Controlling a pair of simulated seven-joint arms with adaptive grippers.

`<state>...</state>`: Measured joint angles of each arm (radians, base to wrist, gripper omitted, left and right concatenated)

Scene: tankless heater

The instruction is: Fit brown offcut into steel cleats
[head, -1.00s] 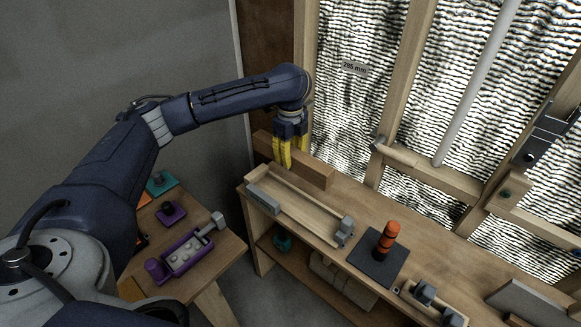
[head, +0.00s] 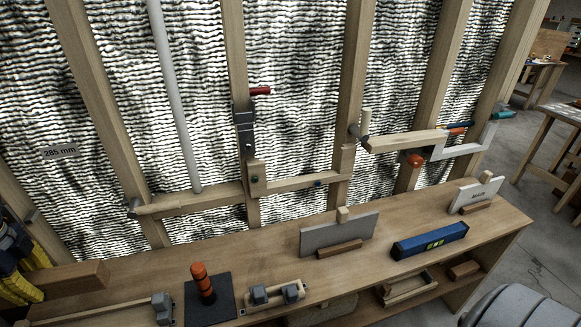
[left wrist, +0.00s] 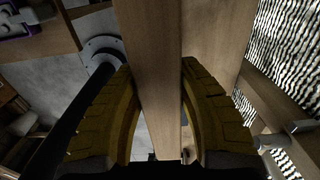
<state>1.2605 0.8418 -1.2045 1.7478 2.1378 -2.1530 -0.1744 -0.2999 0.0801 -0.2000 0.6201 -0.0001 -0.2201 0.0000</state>
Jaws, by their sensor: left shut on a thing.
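The brown offcut (head: 78,280) is a wooden block at the lower left of the head view, just above the bench's left end. My left gripper (head: 22,288), with yellow fingers, is shut on it. In the left wrist view the offcut (left wrist: 152,65) runs lengthwise between both fingers (left wrist: 155,125). Small grey metal pieces that look like the steel cleats show on the studs, one at the far left (head: 32,215) and one on the stud to its right (head: 133,207). The offcut is apart from both. My right gripper is not in view.
A "285 mm" label (head: 60,152) hangs between the left studs. The bench (head: 270,245) holds an orange peg on a dark plate (head: 202,283), grey blocks on a wooden piece (head: 275,293), a grey panel (head: 338,232) and a blue level (head: 430,241). A grey pipe (head: 173,95) stands behind.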

